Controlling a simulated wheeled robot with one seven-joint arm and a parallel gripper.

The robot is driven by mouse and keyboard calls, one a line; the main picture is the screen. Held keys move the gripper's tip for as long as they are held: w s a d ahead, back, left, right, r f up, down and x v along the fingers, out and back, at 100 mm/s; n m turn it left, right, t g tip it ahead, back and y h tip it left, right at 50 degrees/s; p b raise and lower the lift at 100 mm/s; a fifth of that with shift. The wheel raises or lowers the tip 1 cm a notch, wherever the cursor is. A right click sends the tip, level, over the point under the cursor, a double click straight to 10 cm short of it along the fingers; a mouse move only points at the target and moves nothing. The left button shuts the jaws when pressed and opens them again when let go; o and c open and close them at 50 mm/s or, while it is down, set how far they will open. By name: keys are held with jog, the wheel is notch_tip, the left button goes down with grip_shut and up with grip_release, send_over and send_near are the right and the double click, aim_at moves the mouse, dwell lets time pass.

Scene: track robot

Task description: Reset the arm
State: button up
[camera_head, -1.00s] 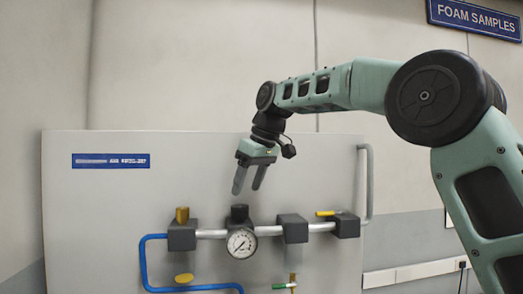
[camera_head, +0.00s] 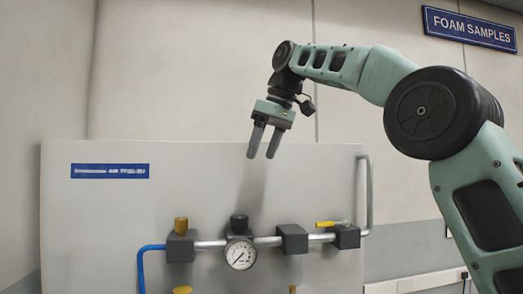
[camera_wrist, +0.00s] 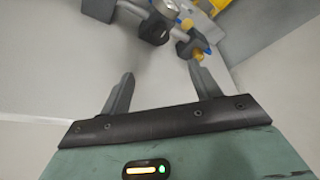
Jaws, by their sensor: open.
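My gripper (camera_head: 262,156) hangs from my raised green arm, fingers pointing down and apart, with nothing between them. In the head view it is in front of the upper part of a grey panel, above the pressure gauge (camera_head: 240,253). In the wrist view my gripper (camera_wrist: 160,85) also shows two spread, empty fingers, with the panel's pipe fittings (camera_wrist: 155,28) beyond them.
The grey panel (camera_head: 90,220) carries a pipe with black blocks (camera_head: 292,239), a yellow-handled valve (camera_head: 330,224), a brass knob (camera_head: 181,226) and a blue hose (camera_head: 141,268). A bent grey pipe (camera_head: 368,195) runs along its right edge. A blue sign (camera_head: 471,28) hangs upper right. The wall above the panel is clear.

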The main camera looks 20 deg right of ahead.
jog(key=s+a+f+g+b, duration=0.15)
jog(key=s+a+f, duration=0.3)
jog(key=f, duration=0.45)
jog(key=s+a+f+b, duration=0.3)
jog(key=s+a+f, duration=0.15)
jog(key=f, duration=0.45)
jog(key=s+a+f+g+b, duration=0.1)
jog(key=s+a+f+b, duration=0.1)
jog(key=s+a+f, duration=0.5)
jog(key=s+d+f+h+b, duration=0.1)
jog(key=s+d+f+b, duration=0.1)
jog(key=s+f, duration=0.7)
jog(key=s+d+f+g+h+b, duration=0.1)
jog(key=s+d+f+b, duration=0.1)
jog(key=s+f, duration=0.8)
notch_tip(320, 180, down, 6)
jog(key=shift+s+d+f+n+b, duration=0.15)
jog(key=shift+d+n+b, duration=0.25)
jog(key=shift+d, duration=0.25)
